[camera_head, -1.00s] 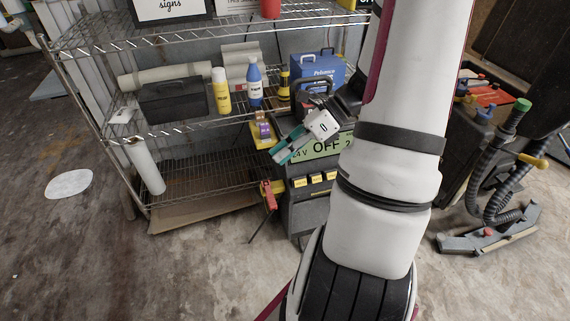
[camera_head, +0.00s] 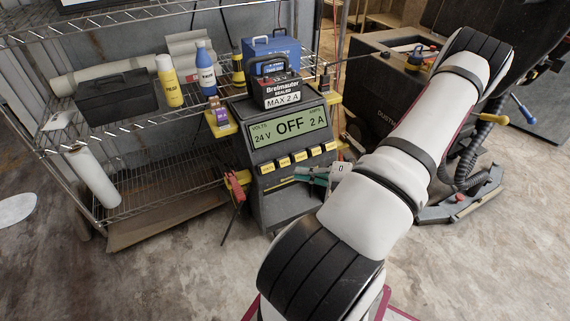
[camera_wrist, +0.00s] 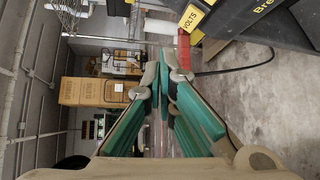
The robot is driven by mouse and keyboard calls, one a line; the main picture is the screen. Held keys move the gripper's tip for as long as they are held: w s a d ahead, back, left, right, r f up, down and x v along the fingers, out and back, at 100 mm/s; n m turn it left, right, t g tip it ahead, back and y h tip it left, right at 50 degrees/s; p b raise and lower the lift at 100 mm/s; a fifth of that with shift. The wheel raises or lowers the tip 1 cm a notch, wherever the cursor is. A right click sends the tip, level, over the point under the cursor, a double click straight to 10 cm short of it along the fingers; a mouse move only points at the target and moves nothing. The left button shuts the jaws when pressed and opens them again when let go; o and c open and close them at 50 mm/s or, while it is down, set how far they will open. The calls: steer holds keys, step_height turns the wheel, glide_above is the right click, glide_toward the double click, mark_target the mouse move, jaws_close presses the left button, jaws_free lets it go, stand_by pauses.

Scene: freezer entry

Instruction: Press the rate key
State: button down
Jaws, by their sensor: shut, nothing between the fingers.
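The grey charger (camera_head: 255,148) stands in front of the shelf, with a lit green display (camera_head: 290,126) reading 24 V, OFF, 2 A. The wrist view shows one label, VOLTS (camera_wrist: 189,30), at the upper right. My gripper (camera_head: 298,173), with teal fingers, is just below the right part of the key row, apart from the keys as far as I can tell. Its fingers (camera_wrist: 162,78) are shut and empty.
A red clamp (camera_head: 235,187) hangs at the charger's left side. A black box marked MAX 2 A (camera_head: 279,92) sits on top. The wire shelf (camera_head: 150,145) holds bottles and a toolbox (camera_head: 117,97). A dark floor machine (camera_head: 392,95) stands to the right.

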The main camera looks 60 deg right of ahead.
mark_target(284, 162)
steer(key=w+d+f+b, duration=0.3)
steer(key=w+f+b, duration=0.1)
steer(key=w+b, duration=0.1)
steer(key=shift+w+d+f, duration=0.3)
steer(key=shift+w+d, duration=0.1)
steer(key=shift+w, duration=0.35)
stand_by(1.2)
steer(key=shift+w+d+f, duration=0.2)
steer(key=shift+w, duration=0.1)
steer(key=shift+w+d+f, duration=0.2)
steer(key=shift+w+f, duration=0.05)
steer(key=shift+w, duration=0.05)
stand_by(0.9)
stand_by(0.4)
steer(key=shift+s+a+r+p, duration=0.45)
steer(key=shift+s+p, duration=0.15)
steer(key=shift+p, duration=0.25)
steer(key=shift+s+r, duration=0.1)
